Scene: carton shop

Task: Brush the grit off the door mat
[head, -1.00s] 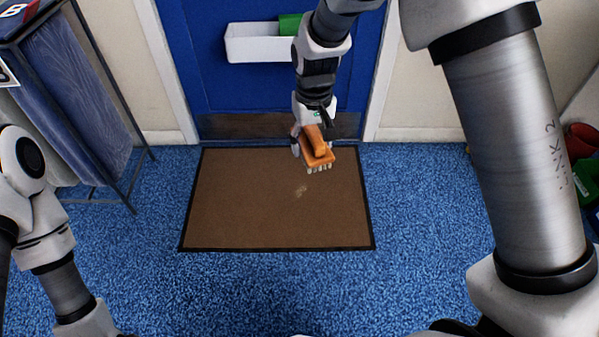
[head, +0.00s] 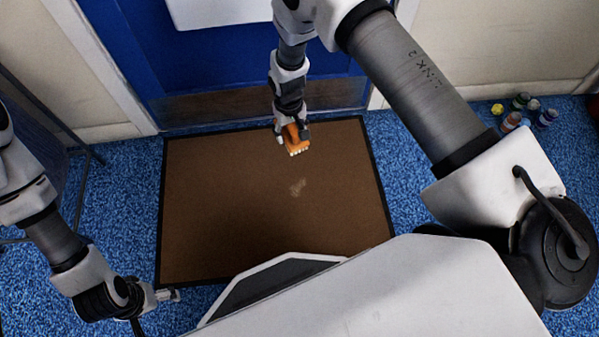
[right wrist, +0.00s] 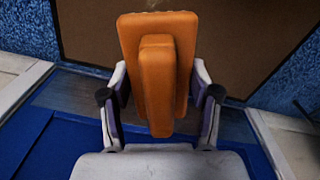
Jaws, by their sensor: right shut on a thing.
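The brown door mat (head: 225,210) with a dark border lies on the floor before the blue door. A small pale patch of grit (head: 297,187) lies right of the mat's middle. My right gripper (head: 292,133) is shut on an orange brush (head: 297,139), whose pale bristles point down over the mat, on the door side of the grit. I cannot tell whether they touch the mat. The right wrist view shows the brush (right wrist: 157,80) between both fingers. My left gripper (head: 165,295) is low at the mat's front left corner; its finger opening is unclear.
The blue door (head: 190,65) with a white tray (head: 220,12) stands behind the mat. A dark rack frame (head: 70,140) is at the left. Several small pots (head: 520,101) stand on the blue carpet at the right. Carpet is clear just right of the mat.

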